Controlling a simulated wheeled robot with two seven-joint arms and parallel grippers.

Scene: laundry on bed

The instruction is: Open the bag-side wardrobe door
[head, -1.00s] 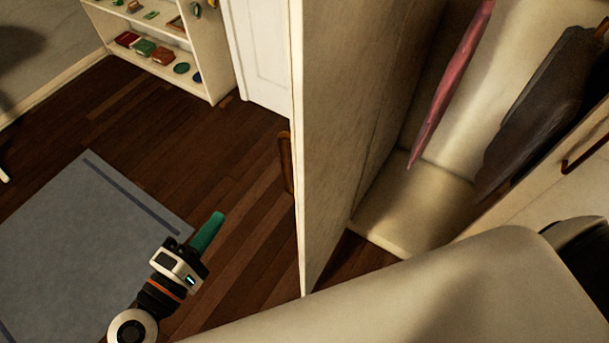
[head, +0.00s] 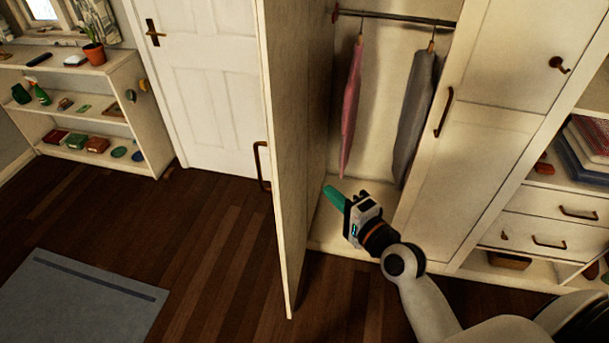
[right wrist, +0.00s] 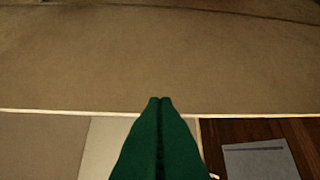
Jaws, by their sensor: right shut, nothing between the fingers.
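The left wardrobe door (head: 292,150) stands wide open, seen nearly edge-on, with its brown handle (head: 262,166) on the face to the left. The other wardrobe door (head: 487,140) is closed, with a handle (head: 444,112) near its left edge. No bag shows, so I cannot tell which door is bag-side. My right gripper (head: 332,194) is shut and empty in front of the wardrobe opening, its green fingers pointing at the open door's inner face. In the right wrist view its closed fingers (right wrist: 160,103) point to a broad beige surface; contact is unclear. My left gripper is out of view.
A pink garment (head: 351,110) and a grey garment (head: 415,115) hang from the rail (head: 395,18) inside. A shelf unit (head: 150,125) and a white room door (head: 205,90) stand behind. Drawers (head: 560,205) are at right. Floor around the rug (head: 80,300) is clear.

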